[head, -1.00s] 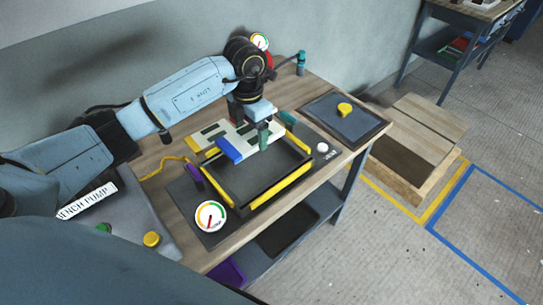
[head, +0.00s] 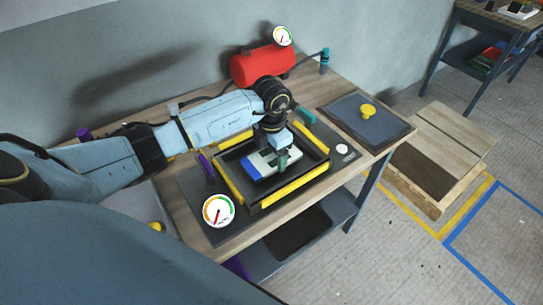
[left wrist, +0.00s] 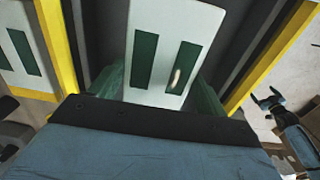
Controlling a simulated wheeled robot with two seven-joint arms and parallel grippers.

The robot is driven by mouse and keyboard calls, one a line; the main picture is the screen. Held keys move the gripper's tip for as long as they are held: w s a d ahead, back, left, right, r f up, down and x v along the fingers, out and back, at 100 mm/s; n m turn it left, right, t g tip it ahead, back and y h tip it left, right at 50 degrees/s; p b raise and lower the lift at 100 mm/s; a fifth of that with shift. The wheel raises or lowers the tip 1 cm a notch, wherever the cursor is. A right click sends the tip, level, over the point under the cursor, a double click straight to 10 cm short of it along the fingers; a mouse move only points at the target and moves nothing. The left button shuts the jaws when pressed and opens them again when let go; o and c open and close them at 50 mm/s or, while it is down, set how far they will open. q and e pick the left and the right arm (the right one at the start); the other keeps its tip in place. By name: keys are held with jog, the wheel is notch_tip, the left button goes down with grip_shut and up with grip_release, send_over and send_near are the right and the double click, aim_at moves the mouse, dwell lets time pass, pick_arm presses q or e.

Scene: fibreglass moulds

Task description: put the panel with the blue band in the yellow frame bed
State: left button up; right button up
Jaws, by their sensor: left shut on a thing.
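The white panel with the blue band (head: 258,164) is inside the outline of the yellow frame bed (head: 222,181), with its blue end to the left. My left gripper (head: 283,162) is shut on it from above. In the left wrist view the panel (left wrist: 174,30) shows dark green patches and a small pale oval between my green fingers (left wrist: 162,88). I cannot tell whether it touches the bed floor. My right gripper (left wrist: 270,100) shows small at the right of that view, over the floor, with its fingers apart.
Another white panel with green patches (left wrist: 18,45) lies outside the bed's yellow edge. A dark square plate with a yellow knob (head: 367,111) is right of the bed. A round gauge (head: 218,211) stands near its front left corner. A red tank (head: 262,64) stands behind.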

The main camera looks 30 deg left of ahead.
aim_at(271, 157)
pick_arm(q)
jog(key=shift+f, duration=0.7)
jog(key=shift+f, duration=0.1)
jog(key=o, duration=1)
jog(key=shift+o, duration=0.2)
notch_tip(271, 157, up, 12)
